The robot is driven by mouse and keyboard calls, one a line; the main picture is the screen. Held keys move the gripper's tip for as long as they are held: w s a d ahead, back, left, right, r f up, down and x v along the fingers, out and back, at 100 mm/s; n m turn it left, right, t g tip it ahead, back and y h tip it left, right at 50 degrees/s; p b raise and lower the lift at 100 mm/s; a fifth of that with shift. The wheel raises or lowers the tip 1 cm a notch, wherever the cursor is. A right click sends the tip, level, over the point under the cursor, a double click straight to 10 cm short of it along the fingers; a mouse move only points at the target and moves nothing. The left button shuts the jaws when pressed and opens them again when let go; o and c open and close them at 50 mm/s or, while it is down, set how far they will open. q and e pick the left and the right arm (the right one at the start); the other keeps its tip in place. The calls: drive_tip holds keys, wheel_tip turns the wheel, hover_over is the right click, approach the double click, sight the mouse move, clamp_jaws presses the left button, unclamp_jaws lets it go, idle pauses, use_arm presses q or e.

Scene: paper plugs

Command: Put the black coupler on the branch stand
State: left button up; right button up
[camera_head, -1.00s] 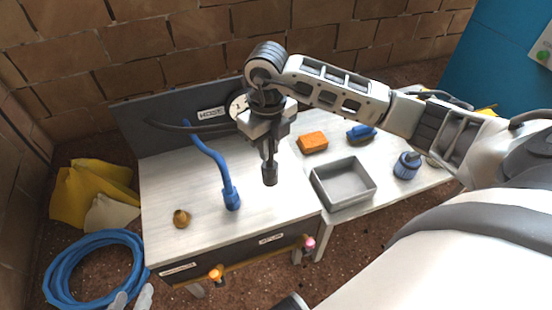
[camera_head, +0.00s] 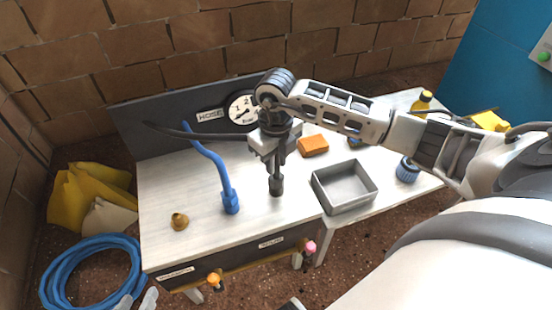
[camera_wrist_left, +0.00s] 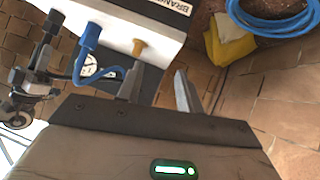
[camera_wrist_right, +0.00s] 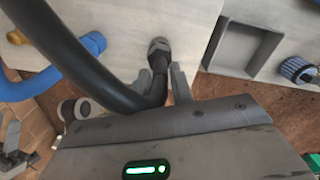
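The black coupler (camera_head: 276,187), at the end of a black hose, points down over the pale bench (camera_head: 178,180) in the head view. My right gripper (camera_head: 276,160) is shut on it; the right wrist view shows the coupler (camera_wrist_right: 159,46) beyond the fingertips (camera_wrist_right: 162,82). I cannot tell whether its lower end touches the bench. A brass fitting (camera_head: 179,221) stands on the bench at left, above a label that reads "BRAN…" in the left wrist view; it may be the branch stand. My left gripper (camera_head: 135,301) is open and empty (camera_wrist_left: 157,90), off the bench's front left.
A blue hose's coupler (camera_head: 231,203) stands between the brass fitting and the black coupler. A grey tray (camera_head: 372,190), orange block (camera_head: 313,146) and blue-black round part (camera_head: 407,170) are at right.

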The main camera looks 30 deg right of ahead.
drive_tip(key=shift+o, duration=0.9)
